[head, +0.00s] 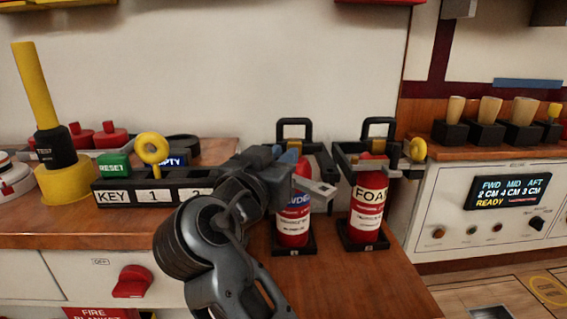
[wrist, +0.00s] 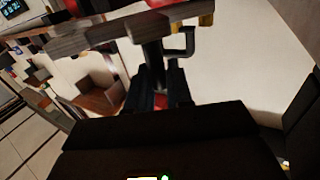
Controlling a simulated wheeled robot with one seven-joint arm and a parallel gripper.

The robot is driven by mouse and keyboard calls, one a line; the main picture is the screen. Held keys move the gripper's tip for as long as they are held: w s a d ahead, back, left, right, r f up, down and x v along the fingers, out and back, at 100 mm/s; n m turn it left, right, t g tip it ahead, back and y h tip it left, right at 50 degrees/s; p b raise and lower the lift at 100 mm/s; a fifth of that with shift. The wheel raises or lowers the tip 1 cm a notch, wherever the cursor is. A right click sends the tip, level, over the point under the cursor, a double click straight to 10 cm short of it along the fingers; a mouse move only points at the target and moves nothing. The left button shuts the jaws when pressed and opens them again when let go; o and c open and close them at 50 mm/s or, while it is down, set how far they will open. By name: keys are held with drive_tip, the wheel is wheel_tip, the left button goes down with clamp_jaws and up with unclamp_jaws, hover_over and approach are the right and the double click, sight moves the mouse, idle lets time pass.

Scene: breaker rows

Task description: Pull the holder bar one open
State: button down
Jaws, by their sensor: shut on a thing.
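Two fire extinguishers stand in dark holders on the wooden counter. The left red extinguisher (head: 292,225) is partly covered by my arm; the right one, labelled FOAM (head: 367,205), is in clear view. My gripper (head: 298,175) is at the front of the left holder, near the top of its extinguisher. In the wrist view my gripper (wrist: 163,72) is shut on a dark upright part that joins a long grey bar, which I take as holder bar one (wrist: 105,36). The head view largely hides the grip. I cannot tell how far the bar stands open.
A yellow ring (head: 417,149) sits on the right holder's side. A control panel (head: 487,222) stands at the right.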

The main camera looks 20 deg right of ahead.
idle(0.3)
drive_tip(key=c, duration=1.2)
unclamp_jaws()
drive_tip(key=shift+o, duration=0.2)
drive_tip(key=shift+r, duration=0.3)
wheel_tip(320, 180, up, 4)
drive_tip(key=shift+d+r+p, duration=0.1)
drive_tip(key=shift+d+p, duration=0.05)
drive_tip(key=shift+p, duration=0.55)
drive_tip(key=s+d+r+p, duration=0.2)
drive_tip(key=s+d+r, duration=0.3)
drive_tip(key=d, duration=0.5)
drive_tip(key=shift+s+r, duration=0.2)
drive_tip(key=shift+r, duration=0.4)
drive_tip(key=shift+c, duration=0.4)
